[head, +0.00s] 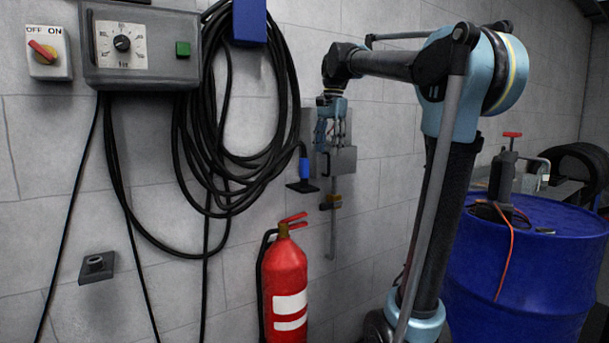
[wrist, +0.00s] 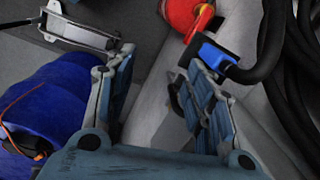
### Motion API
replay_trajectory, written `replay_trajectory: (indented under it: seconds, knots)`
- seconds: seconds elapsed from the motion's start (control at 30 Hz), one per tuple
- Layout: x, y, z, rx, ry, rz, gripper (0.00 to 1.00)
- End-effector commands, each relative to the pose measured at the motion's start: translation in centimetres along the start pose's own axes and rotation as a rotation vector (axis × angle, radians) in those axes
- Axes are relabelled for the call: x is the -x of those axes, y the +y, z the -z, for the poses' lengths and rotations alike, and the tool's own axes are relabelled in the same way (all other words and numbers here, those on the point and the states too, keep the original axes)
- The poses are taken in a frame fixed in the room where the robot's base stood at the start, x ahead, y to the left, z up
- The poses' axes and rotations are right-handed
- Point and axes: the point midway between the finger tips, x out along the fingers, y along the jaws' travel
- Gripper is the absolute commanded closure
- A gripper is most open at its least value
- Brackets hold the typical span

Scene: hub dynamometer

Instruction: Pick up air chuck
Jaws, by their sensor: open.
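A blue fitting (head: 304,169) on the end of a black hose stands on a small dark wall bracket (head: 301,187). It is the likeliest air chuck, but I cannot tell for certain. My gripper (head: 332,140) is open, just right of the fitting and slightly higher, with its fingers pointing down. In the wrist view my gripper (wrist: 158,68) has an empty gap between its fingers. The blue fitting (wrist: 215,55) shows there at the right finger's tip, outside the gap. I cannot tell whether they touch. The finger hides part of it.
A metal tool (head: 333,230) hangs on the wall below my gripper. A red fire extinguisher (head: 284,270) stands below and left.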

Motion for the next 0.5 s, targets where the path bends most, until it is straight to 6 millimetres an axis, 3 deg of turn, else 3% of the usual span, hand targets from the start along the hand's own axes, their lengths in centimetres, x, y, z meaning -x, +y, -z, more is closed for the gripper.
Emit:
replay_trajectory:
  seconds: [0.03, 0.2, 0.5]
  knots:
    - [1.2, -1.7, 0.1, -0.027, -0.008, -0.006, 0.52]
    - [4.1, -6.0, 0.1, -0.135, -0.032, -0.024, 0.52]
    - [6.0, -9.2, -0.2, -0.225, -0.049, -0.043, 0.52]
